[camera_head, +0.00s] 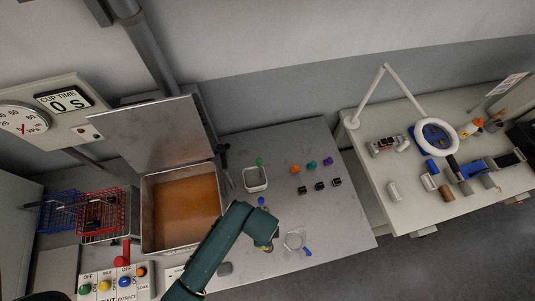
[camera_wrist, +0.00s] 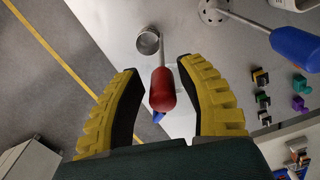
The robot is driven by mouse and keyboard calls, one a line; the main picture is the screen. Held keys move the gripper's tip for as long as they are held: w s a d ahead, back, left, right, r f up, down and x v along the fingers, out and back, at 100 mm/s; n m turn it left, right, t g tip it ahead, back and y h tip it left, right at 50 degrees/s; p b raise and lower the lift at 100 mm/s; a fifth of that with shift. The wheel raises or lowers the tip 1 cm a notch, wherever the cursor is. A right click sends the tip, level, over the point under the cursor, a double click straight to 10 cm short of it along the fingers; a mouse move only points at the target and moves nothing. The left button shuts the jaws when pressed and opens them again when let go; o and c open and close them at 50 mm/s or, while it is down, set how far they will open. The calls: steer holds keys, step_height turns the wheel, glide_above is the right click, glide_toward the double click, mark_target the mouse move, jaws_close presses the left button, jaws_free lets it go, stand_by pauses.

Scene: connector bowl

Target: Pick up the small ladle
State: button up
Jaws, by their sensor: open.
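The small ladle, with a red handle (camera_wrist: 162,92), a thin metal rod and a small round metal cup (camera_wrist: 148,41), shows in the wrist view. My gripper (camera_wrist: 158,66) is open, with its two yellow ridged fingers on either side of the red handle. A gap shows between the handle and each finger; whether the handle is level with the fingertips I cannot tell. In the head view my teal arm reaches over the metal table to my gripper (camera_head: 268,246). I cannot make out the ladle there.
A blue-handled tool (camera_wrist: 296,46) with a perforated metal disc (camera_wrist: 213,13) lies to the right in the wrist view. Small coloured connectors (camera_head: 312,165) stand farther back on the table. An open metal box (camera_head: 146,211) with brown contents is to the left.

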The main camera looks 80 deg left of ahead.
steer(key=f, duration=0.2)
steer(key=w+f, duration=0.1)
steer(key=f, duration=0.1)
steer(key=shift+f, duration=0.4)
jaws_close()
